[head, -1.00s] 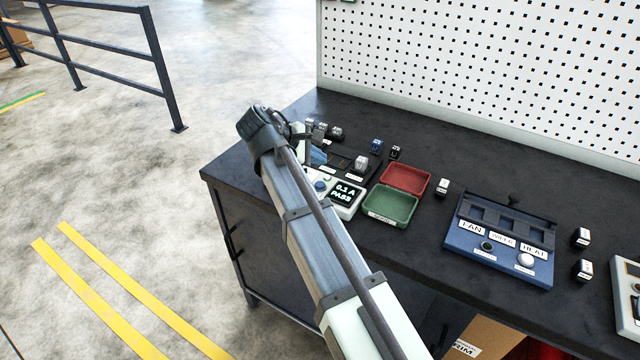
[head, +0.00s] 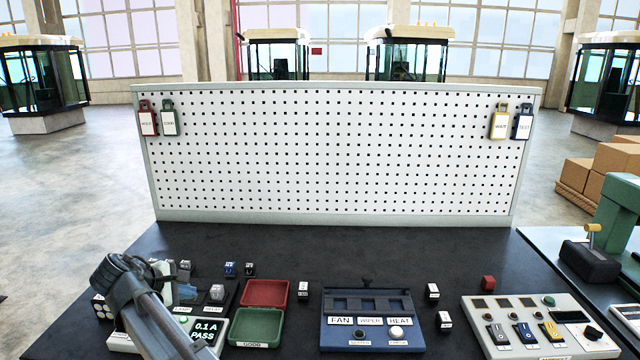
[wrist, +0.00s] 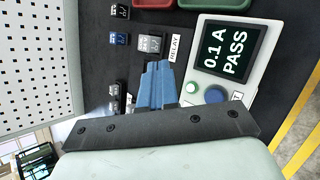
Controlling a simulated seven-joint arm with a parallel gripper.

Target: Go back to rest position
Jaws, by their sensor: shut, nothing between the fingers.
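My gripper (wrist: 158,84) is in the wrist view, its blue fingers together with nothing between them. In the head view my arm reaches in from the lower left and my gripper (head: 180,291) is mostly hidden behind my own wrist. It is over the left part of the dark bench (head: 300,240), beside the tester, whose display (head: 206,331) reads "0.1 A PASS". The tester also shows in the wrist view (wrist: 205,82). A grey block (head: 217,292) marked with white sits in a black holder near the fingers; it also shows in the wrist view (wrist: 150,45).
A red tray (head: 265,292) and a green tray (head: 257,327) stand right of the tester. A blue panel (head: 370,344) labelled FAN, WIPER, HEAT is in the middle. A white switch panel (head: 540,347) lies right. A pegboard (head: 340,150) closes the back. Several small blocks stand around.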

